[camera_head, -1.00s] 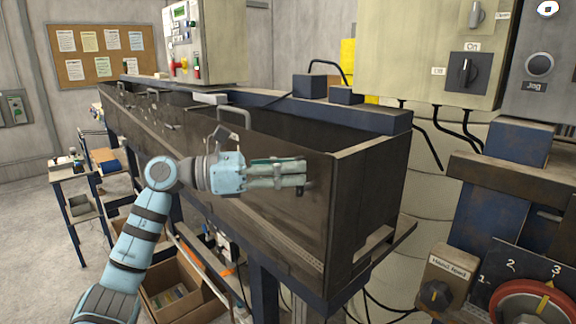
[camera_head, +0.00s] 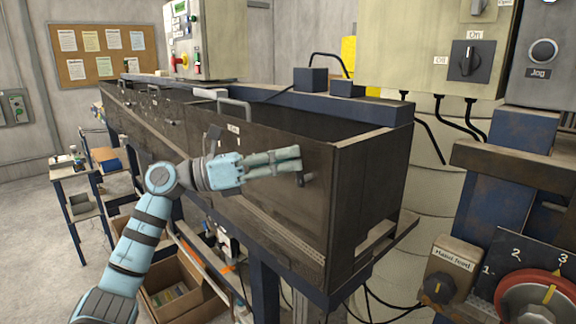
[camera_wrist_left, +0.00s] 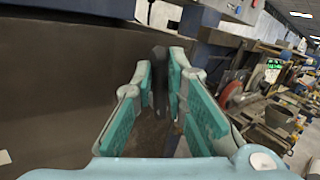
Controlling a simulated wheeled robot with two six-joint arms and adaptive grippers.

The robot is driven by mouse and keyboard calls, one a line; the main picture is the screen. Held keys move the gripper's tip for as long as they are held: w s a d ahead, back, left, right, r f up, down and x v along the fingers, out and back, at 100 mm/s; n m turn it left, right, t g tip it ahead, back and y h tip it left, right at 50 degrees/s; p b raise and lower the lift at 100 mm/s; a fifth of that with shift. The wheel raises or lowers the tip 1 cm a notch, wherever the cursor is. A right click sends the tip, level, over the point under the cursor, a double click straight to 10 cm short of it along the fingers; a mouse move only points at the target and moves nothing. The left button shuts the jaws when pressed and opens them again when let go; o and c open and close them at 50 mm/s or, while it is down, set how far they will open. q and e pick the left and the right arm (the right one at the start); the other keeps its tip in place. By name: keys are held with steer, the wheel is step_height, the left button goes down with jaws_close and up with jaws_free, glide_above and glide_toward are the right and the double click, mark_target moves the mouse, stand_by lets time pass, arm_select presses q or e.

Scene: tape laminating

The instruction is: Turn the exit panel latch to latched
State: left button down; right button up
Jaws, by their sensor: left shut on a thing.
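The exit panel (camera_head: 275,205) is the dark brown front wall of the long machine trough in the head view. Its latch (camera_head: 309,177) is a small dark handle near the panel's right end, partly hidden by my fingertips. My left gripper (camera_head: 298,165) reaches along the panel from the left with its fingers at the latch. In the left wrist view the dark latch handle (camera_wrist_left: 160,78) stands between the teal finger pads, and the gripper (camera_wrist_left: 161,85) is shut on it. The contact itself is partly hidden. My right gripper is not in view.
A control box with an On/Off knob (camera_head: 468,60) hangs at the upper right. A hand feed knob (camera_head: 438,288) and red-rimmed dial (camera_head: 545,300) are at the lower right. An open cardboard box (camera_head: 180,283) is below the panel. A handle (camera_head: 235,106) rises from the trough's top edge.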

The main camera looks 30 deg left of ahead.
arm_select(q)
steer(key=n+t+b, duration=0.1)
steer(key=n, duration=0.1)
steer(key=a+f+n+t+b, duration=0.1)
steer(key=shift+w+f+n+h, duration=0.15)
steer(key=shift+n+h, duration=0.25)
steer(key=shift+w+a+f+n+t+b, duration=0.1)
steer(key=shift+a+f+n+t+b, duration=0.1)
steer(key=shift+n+t, duration=0.3)
steer(key=shift+a+f+n+t+b, duration=0.1)
steer(key=shift+n+t+b, duration=0.15)
steer(key=shift+n, duration=0.45)
steer(key=shift+a+f+n+t+y, duration=0.1)
steer(key=shift+f+n+t+y, duration=0.1)
steer(key=shift+n+t, duration=0.3)
steer(key=shift+a+f+n+t+y, duration=0.1)
steer(key=shift+n+t+y, duration=0.15)
steer(key=shift+n, duration=0.45)
steer(key=shift+w+f+n+t+y+p, duration=0.1)
steer(key=shift+f+n+t+y+p, duration=0.4)
steer(key=shift+n+t+y, duration=1.2)
steer(key=shift+s+f+n+t+y+p, duration=0.1)
steer(key=shift+f+n+t+y+p, duration=0.55)
steer(key=shift+n, duration=2.2)
steer(key=shift+w+f+n+t+y+p, duration=0.1)
steer(key=shift+f+n+t+y+p, duration=0.25)
steer(key=shift+n+t+y, duration=1.35)
steer(key=shift+a+n+g+h, duration=0.1)
steer(key=shift+n+g+h, duration=0.3)
steer(key=shift+n+g, duration=0.4)
